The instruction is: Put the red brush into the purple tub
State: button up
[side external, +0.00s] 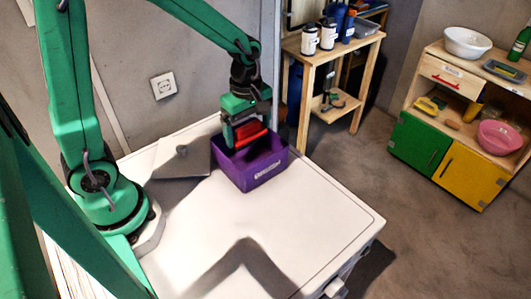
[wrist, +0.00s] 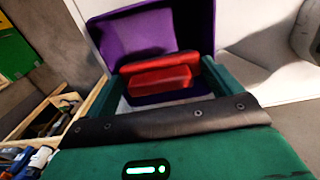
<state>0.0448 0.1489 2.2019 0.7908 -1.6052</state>
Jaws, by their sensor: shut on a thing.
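The purple tub (side external: 262,172) stands on the white tabletop. It also shows in the wrist view (wrist: 120,38), beyond my fingers. My gripper (side external: 238,140) is over the left part of the tub's opening in the side view. It is shut on the red brush (side external: 250,133), which lies between the two green fingers in the wrist view (wrist: 160,77). The brush is at about the height of the tub's rim or a little above. I cannot tell whether it touches the tub. The tub's floor is mostly hidden in the side view.
A grey flat panel (side external: 183,160) lies on the white table (side external: 310,215) left of the tub. The table's front and right are clear. A wooden shelf (side external: 312,62) with bottles stands behind, and a cabinet (side external: 420,142) with green and yellow doors stands at the right.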

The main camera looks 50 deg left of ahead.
aim_at(248, 125)
jog(key=shift+f, duration=3.75)
jog(key=shift+f, duration=0.1)
jog(key=o, duration=0.6)
jog(key=shift+o, duration=0.3)
notch_tip(248, 125, up, 12)
jog(key=shift+r, duration=0.15)
